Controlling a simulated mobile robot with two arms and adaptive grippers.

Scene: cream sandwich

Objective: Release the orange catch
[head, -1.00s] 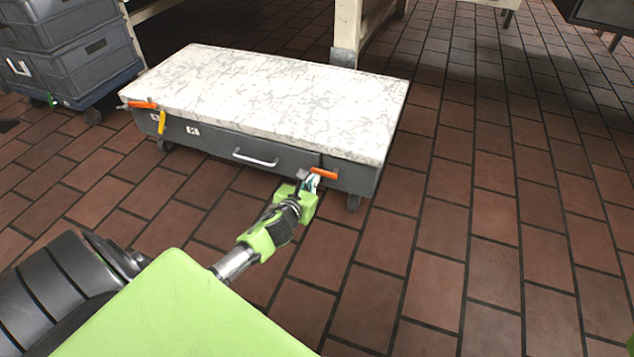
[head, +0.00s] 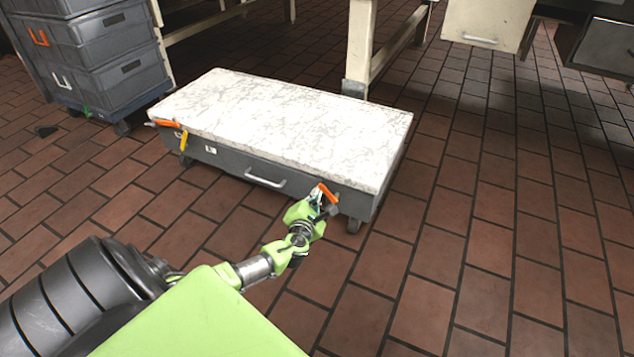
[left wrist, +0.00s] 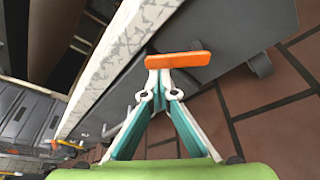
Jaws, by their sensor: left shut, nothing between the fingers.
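A low grey box (head: 225,158) with a white marbled top (head: 290,115) stands on the floor. An orange catch (head: 329,194) is on its front face near the right end, tilted in the head view. The catch also shows in the left wrist view (left wrist: 178,60), just beyond the fingertips. My left gripper (head: 317,195) is at this catch, shut with nothing held; its fingertips (left wrist: 160,94) are close together at the catch, and I cannot tell whether they touch it. Another orange catch (head: 168,123) is at the box's left end. My right gripper is out of view.
A silver handle (head: 265,181) sits mid-front on the box, and a yellow piece (head: 183,142) hangs near the left catch. Stacked grey crates (head: 115,72) stand behind left. A cream table leg (head: 359,45) is behind the box. The tiled floor (head: 480,240) at right is clear.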

